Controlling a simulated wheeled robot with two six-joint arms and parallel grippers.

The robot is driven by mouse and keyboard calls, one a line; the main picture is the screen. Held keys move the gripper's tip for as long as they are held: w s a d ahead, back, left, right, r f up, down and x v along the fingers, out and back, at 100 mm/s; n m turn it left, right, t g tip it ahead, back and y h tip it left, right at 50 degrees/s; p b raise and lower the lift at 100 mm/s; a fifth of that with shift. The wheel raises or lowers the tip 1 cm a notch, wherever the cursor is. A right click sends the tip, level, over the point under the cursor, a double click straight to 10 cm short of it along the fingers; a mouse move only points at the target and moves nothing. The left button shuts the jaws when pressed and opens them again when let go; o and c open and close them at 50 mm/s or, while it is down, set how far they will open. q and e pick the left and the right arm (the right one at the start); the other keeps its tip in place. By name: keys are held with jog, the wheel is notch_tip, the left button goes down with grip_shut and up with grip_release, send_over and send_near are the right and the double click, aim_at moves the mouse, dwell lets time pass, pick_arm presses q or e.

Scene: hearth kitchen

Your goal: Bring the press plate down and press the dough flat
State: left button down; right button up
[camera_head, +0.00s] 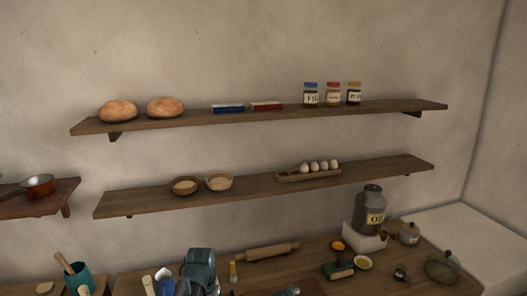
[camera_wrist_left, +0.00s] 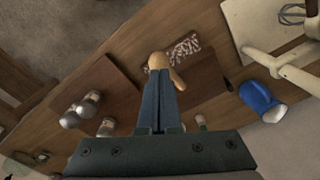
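My left gripper (camera_wrist_left: 163,75) points away from the camera in the left wrist view, over a wooden worktop. Its two dark fingers lie side by side with no clear gap. A rounded tan thing (camera_wrist_left: 157,60) shows just beyond the fingertips, partly hidden by them. I cannot tell whether it is dough or a wooden handle, or whether it touches the fingers. I cannot make out the press plate for certain in either view. In the head view, a teal-grey form (camera_head: 198,262) at the bottom seems part of my arm. My right gripper is not seen.

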pick_arm(q)
jog(key=shift+f+b, duration=0.3)
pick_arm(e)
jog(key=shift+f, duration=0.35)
pick_arm(q)
jog(key=shift+f+b, duration=0.7)
jog(key=shift+f, duration=0.05)
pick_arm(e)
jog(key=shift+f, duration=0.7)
